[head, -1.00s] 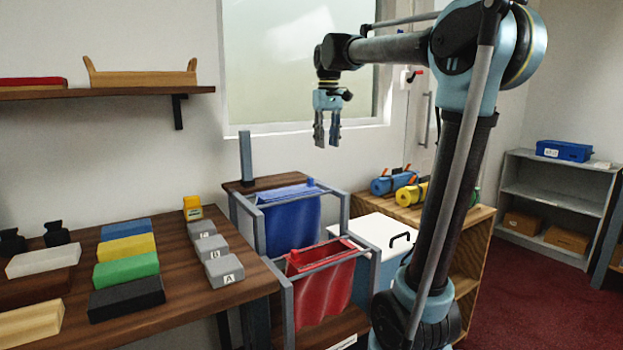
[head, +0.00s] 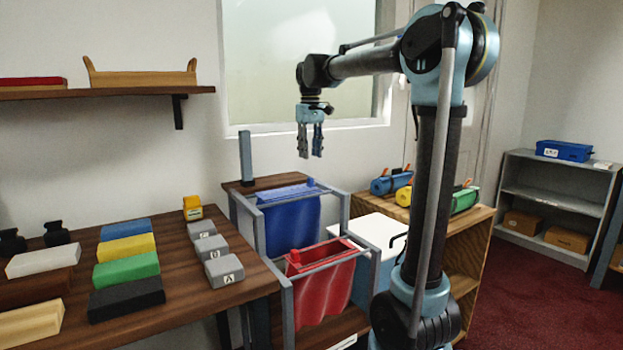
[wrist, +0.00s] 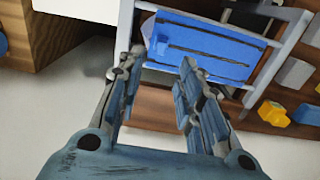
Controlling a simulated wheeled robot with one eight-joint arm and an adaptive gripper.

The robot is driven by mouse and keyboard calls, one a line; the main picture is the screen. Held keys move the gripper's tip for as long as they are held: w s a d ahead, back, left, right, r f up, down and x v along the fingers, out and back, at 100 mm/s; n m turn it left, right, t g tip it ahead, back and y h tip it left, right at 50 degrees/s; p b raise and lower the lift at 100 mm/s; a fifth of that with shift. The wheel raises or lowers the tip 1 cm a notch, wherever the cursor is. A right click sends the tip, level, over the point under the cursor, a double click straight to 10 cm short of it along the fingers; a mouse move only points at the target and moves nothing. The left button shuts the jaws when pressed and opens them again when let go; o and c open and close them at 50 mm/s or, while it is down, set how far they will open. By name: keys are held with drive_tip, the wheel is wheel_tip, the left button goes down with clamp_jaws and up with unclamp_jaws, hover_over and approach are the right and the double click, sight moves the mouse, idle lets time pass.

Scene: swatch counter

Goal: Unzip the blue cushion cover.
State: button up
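The blue cushion cover (head: 292,228) hangs in a grey frame behind the red one. Its top, with dark lines along it, shows in the wrist view (wrist: 212,62). A small blue block, perhaps the zip pull, stands up at the right end of that top in the head view (head: 310,182) and at the left end in the wrist view (wrist: 158,43). My gripper (head: 310,156) points down in the air above the blue cover, apart from it. In the wrist view its two fingers (wrist: 161,70) are spread with nothing between them.
A red cover (head: 325,285) hangs in the front frame. A grey post (head: 246,158) stands behind the blue cover. Grey lettered blocks (head: 224,269) and a yellow item (head: 192,208) sit on the wooden counter at left. A white-lidded box (head: 372,231) stands at right.

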sight(310, 178)
wheel_tip(310, 178, down, 9)
drive_tip(key=shift+f, duration=0.1)
idle(0.3)
drive_tip(key=shift+c, duration=0.5)
clamp_jaws()
